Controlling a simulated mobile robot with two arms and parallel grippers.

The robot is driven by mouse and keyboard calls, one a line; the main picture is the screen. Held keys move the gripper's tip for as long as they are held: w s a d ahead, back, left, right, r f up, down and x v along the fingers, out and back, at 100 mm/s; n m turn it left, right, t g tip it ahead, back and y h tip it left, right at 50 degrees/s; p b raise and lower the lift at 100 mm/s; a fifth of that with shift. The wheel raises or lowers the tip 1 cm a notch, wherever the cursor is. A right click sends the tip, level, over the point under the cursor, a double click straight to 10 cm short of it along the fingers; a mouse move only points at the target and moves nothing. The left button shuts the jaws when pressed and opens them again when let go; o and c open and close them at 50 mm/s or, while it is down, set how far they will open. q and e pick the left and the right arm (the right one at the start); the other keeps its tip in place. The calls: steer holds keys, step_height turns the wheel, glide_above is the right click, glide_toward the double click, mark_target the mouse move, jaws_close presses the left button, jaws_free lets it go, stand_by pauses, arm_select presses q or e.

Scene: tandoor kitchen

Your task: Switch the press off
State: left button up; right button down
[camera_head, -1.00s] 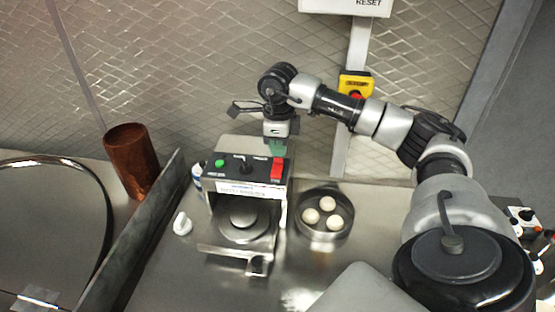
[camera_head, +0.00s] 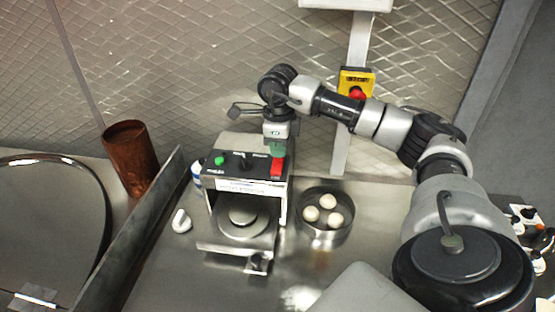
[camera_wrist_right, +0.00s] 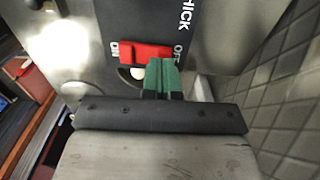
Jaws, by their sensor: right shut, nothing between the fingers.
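The press (camera_head: 247,187) stands on the steel counter, with a dark control panel on top. The panel carries a green button, a black knob and a red rocker switch (camera_head: 277,167). In the right wrist view, the red switch (camera_wrist_right: 140,52) lies between the printed words ON, at left, and OFF, at right. My right gripper (camera_head: 277,150) points down at the switch, its green fingertips shut and empty. In the wrist view, the fingertips (camera_wrist_right: 162,72) overlap the OFF end of the switch; I cannot tell whether they touch it. My left gripper is out of view.
A round pan (camera_head: 348,233) with 3 dough balls stands right of the press. A white object (camera_head: 181,221) lies at its left, near a steel divider (camera_head: 140,235) and a copper cup (camera_head: 131,160). A yellow box with a red button (camera_head: 356,84) is behind my right arm.

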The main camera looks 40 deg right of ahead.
mark_target(278, 159)
steer(key=shift+f+b, duration=0.45)
steer(key=shift+f, duration=0.25)
steer(key=shift+r+p, duration=2.65)
steer(key=shift+r, duration=0.95)
steer(key=shift+f, duration=0.1)
